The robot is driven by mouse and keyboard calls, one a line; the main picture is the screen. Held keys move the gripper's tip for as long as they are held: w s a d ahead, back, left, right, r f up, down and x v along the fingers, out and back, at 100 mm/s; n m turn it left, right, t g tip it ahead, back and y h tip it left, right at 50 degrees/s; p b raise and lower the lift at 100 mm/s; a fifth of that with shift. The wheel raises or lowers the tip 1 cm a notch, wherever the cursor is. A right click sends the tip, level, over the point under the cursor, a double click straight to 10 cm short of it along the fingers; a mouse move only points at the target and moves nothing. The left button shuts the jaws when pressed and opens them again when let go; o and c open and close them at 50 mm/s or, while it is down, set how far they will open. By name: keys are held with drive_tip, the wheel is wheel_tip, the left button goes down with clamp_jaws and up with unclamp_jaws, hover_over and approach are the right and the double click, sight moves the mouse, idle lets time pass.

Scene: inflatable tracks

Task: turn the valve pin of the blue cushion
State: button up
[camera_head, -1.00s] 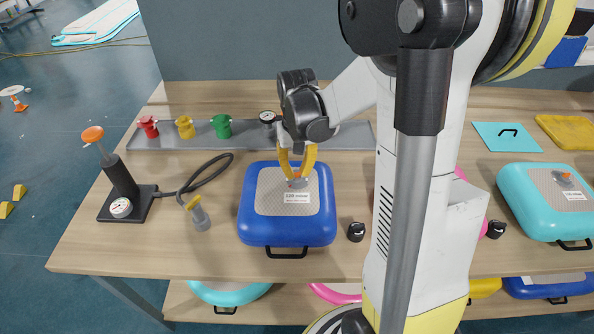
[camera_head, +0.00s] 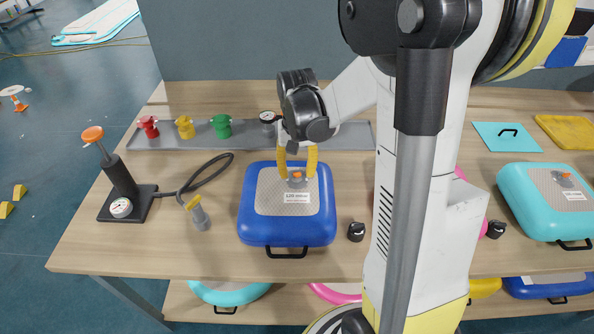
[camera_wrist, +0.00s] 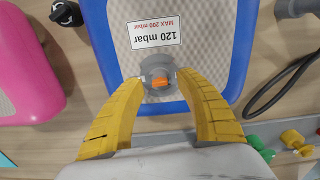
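The blue cushion (camera_head: 287,230) lies on the wooden table, with a grey top panel and a label reading 120 mbar in the wrist view. Its valve has an orange pin (camera_wrist: 160,83) in a grey round seat (camera_wrist: 152,65); the pin also shows in the head view (camera_head: 296,175). My gripper (camera_head: 298,177) is above the valve with its two yellow fingers spread. In the wrist view the fingertips (camera_wrist: 160,77) stand on either side of the valve, with the pin between them and a gap around it. Nothing is held.
A hand pump (camera_head: 120,180) with hose and grey nozzle (camera_head: 200,216) stands left. Red (camera_head: 148,126), yellow (camera_head: 185,127) and green (camera_head: 221,126) fittings sit on the grey rail behind. A black part (camera_head: 356,231) lies right of the cushion. A turquoise cushion (camera_head: 525,200) lies far right.

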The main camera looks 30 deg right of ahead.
sight(297, 173)
wheel_tip(297, 173, up, 12)
idle(0.7)
idle(0.4)
